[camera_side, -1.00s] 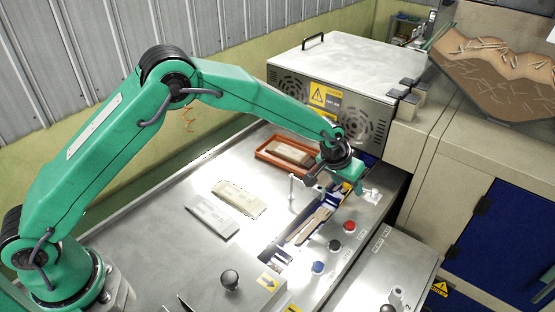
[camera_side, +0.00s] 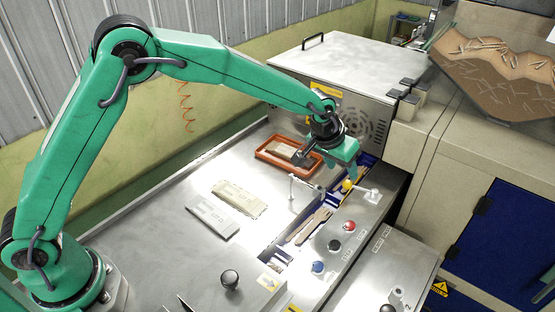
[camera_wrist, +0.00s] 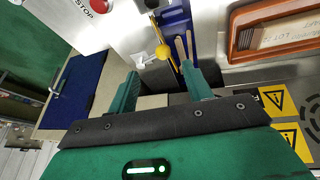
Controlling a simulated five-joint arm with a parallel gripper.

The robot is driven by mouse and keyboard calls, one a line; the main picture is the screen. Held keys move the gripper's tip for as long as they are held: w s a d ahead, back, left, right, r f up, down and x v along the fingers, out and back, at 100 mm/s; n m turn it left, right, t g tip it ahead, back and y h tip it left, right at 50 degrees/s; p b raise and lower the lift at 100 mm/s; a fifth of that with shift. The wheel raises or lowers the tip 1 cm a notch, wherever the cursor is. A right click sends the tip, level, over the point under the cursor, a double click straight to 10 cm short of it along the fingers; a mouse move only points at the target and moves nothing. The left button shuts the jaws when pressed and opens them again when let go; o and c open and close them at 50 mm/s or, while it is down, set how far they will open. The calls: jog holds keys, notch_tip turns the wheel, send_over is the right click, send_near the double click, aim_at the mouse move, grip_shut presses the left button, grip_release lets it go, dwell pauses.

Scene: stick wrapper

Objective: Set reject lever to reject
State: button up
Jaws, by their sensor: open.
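A yellow ball knob (camera_side: 347,186), apparently the reject lever's, stands beside the blue-walled stick channel, just below my gripper (camera_side: 350,172). In the wrist view the yellow knob (camera_wrist: 163,51) shows just beyond the gap between my green fingers (camera_wrist: 160,78). My fingers are apart with nothing held between them. The knob appears clear of both fingers. Its stem is mostly hidden, and I cannot read which setting it is in.
Wooden sticks (camera_side: 310,227) lie in the channel. An orange tray (camera_side: 263,155) with a packet stands behind. Red (camera_side: 349,226), black (camera_side: 335,245) and blue (camera_side: 317,267) buttons line the front right. A black knob (camera_side: 229,279) is near the front. Two wrapper stacks lie at the left.

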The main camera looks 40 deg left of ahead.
jog(key=c, duration=1)
jog(key=shift+w+d+r+m, duration=0.1)
jog(key=shift+d+r+m, duration=0.05)
jog(key=shift+m, duration=0.35)
grip_shut()
jog(key=d+r+m+g+y, duration=0.1)
jog(key=r+m, duration=0.3)
jog(key=m, duration=0.9)
jog(key=d+r+m+g, duration=0.3)
jog(key=r+m, duration=0.1)
jog(key=m, duration=0.8)
jog(key=shift+s+m+y, duration=0.25)
jog(key=shift+m+y, duration=0.15)
jog(key=shift+d, duration=0.1)
